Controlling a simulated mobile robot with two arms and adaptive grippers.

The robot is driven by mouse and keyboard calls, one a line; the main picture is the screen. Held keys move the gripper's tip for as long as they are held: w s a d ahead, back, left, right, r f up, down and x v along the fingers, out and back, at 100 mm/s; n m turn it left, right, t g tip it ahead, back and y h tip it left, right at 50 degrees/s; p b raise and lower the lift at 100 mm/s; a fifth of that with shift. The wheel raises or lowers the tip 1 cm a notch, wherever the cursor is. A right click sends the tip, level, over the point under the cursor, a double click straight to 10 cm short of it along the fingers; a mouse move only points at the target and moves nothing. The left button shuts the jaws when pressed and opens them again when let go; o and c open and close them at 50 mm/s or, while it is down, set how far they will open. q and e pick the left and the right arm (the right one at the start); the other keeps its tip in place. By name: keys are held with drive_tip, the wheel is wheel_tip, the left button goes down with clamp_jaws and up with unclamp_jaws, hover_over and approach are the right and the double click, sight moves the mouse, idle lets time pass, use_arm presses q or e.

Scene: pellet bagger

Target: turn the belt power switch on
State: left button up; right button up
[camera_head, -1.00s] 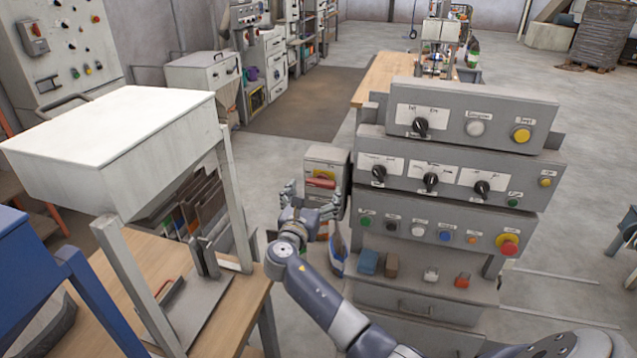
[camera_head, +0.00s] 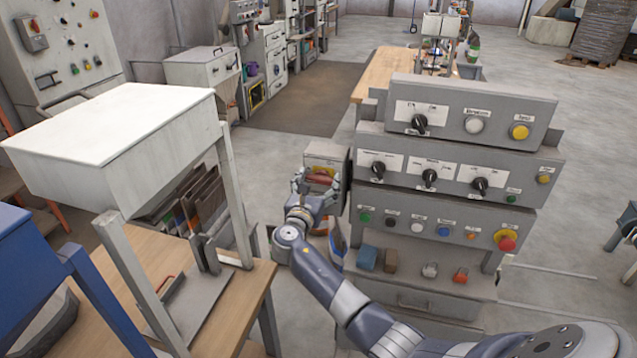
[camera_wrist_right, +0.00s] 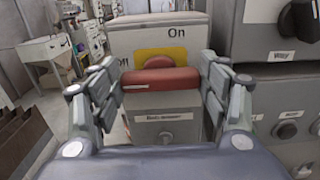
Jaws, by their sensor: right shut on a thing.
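The belt power switch is a grey box (camera_head: 325,150) with a red handle (camera_wrist_right: 160,80) over a yellow plate (camera_wrist_right: 160,56). It stands at the left side of the control console. In the right wrist view "On" is at the upper right of its face, and a partly hidden label ending in "ff" is at the left. The red handle lies nearly level across the face. My right gripper (camera_head: 318,190) is in front of the box, its fingers (camera_wrist_right: 160,95) at both ends of the handle and shut on it. My left gripper is not in view.
The grey console (camera_head: 445,170) with knobs, buttons and a red emergency stop (camera_head: 506,241) stands close to the right of the switch. A wooden table (camera_head: 245,300) with a white hopper (camera_head: 110,140) stands to the left. Open floor lies behind.

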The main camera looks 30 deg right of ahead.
drive_tip(key=m+b, duration=0.3)
drive_tip(key=shift+f+m, duration=0.2)
drive_tip(key=shift+m, duration=0.1)
drive_tip(key=m+b, duration=0.4)
drive_tip(key=m, duration=0.1)
drive_tip(key=shift+s+d+f+m+b, duration=0.1)
drive_tip(key=shift+m+b, duration=0.2)
drive_tip(key=m+b, duration=0.5)
drive_tip(key=shift+f, duration=0.1)
drive_tip(key=shift+m+b, duration=1.4)
drive_tip(key=shift+m, duration=0.4)
drive_tip(key=o, duration=1.1)
drive_tip(key=shift+d, duration=0.1)
drive_tip(key=shift+c, duration=0.2)
